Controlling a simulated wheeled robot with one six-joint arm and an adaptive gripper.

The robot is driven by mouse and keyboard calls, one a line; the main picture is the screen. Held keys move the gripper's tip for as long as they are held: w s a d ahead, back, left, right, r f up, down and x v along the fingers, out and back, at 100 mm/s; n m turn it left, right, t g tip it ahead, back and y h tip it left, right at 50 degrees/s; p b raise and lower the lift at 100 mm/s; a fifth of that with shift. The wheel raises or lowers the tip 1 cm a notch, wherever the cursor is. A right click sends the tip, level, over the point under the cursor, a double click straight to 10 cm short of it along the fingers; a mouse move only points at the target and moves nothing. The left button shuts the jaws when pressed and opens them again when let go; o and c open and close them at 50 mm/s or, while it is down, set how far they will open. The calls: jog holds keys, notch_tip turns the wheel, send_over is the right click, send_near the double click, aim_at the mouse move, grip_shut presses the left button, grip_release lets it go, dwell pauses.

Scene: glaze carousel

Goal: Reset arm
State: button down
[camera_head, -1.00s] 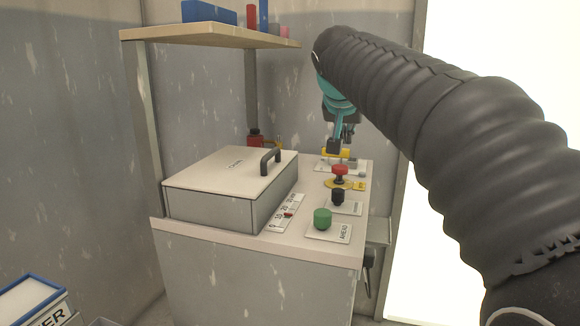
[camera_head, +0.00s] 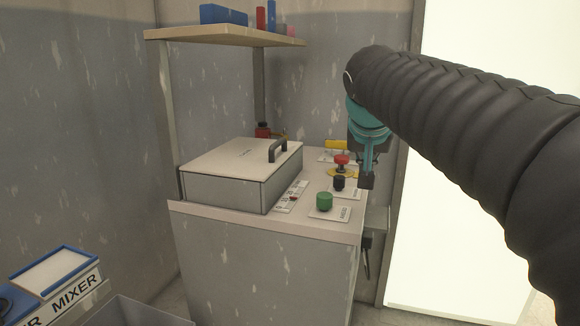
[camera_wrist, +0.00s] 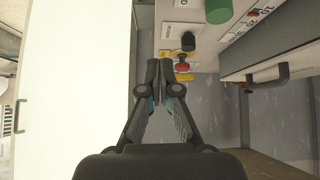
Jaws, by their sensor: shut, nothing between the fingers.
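My gripper (camera_head: 367,181) is at the right side of the cabinet top in the head view, beside the row of knobs. Its dark fingers are together and hold nothing; the wrist view shows the same closed fingers (camera_wrist: 160,72). A green knob (camera_head: 324,201), a black knob (camera_head: 339,183) and a red mushroom button (camera_head: 341,160) stand on the cabinet top to the left of the gripper. They also show in the wrist view, where the red button (camera_wrist: 182,65) is just right of the fingertips.
A grey lidded box (camera_head: 228,185) with a black handle (camera_head: 278,149) sits on the cabinet (camera_head: 265,265). A shelf (camera_head: 225,37) with blue and red blocks is above. A MIXER-labelled bin (camera_head: 75,290) is at lower left. A bright white panel (camera_head: 480,200) is at right.

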jog(key=s+d+f+n+g+y, duration=0.1)
jog(key=s+f+n+g+y, duration=0.1)
jog(key=s+f, duration=2.1)
jog(key=shift+s+f+n, duration=0.25)
jog(key=shift+s+n, duration=0.05)
jog(key=shift+s, duration=0.8)
